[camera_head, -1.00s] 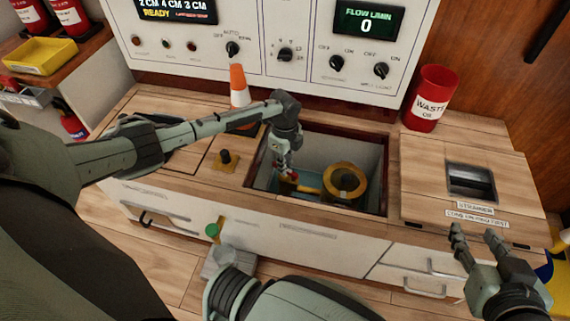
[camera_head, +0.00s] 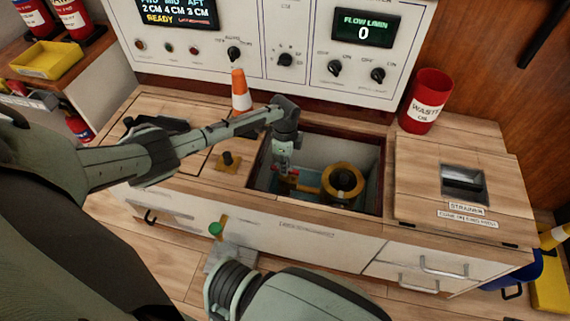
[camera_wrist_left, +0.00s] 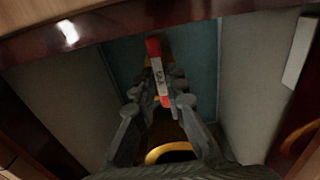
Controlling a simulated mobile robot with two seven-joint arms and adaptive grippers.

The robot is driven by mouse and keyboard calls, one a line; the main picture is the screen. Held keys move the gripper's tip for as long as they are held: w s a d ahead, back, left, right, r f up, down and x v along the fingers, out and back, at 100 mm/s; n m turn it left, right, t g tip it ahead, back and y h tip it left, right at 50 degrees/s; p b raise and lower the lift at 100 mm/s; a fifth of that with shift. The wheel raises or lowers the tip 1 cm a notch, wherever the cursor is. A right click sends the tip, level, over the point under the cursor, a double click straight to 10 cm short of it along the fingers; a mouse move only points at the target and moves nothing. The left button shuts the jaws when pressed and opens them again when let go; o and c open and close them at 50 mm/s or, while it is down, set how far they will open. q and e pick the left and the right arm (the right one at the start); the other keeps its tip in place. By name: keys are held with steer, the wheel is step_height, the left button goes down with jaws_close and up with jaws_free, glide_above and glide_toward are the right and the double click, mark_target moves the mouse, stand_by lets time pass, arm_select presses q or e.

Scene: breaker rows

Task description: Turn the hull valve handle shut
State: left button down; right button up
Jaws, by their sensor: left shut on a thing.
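The hull valve handle (camera_wrist_left: 154,52) is a red lever with a white label, down in the open well of the counter. In the left wrist view it lies lengthwise between the fingers, its red end sticking out past the fingertips. My left gripper (camera_wrist_left: 163,88) is shut on it. In the head view the left gripper (camera_head: 286,170) reaches down into the well (camera_head: 345,143) at its left side, and the handle is mostly hidden by it. The gripper of my right arm is outside both current views.
A brass ring fitting (camera_head: 343,182) stands in the well, right of the left gripper. The wooden strainer lid (camera_head: 425,190) is to the right. An orange cone (camera_head: 239,92) and a red waste bin (camera_head: 427,100) stand on the counter. The switch panel (camera_head: 300,70) rises behind.

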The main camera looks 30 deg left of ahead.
arm_select(q)
steer(key=c, duration=1.6)
jaws_free()
steer(key=shift+o, duration=0.2)
step_height(320, 180, up, 12)
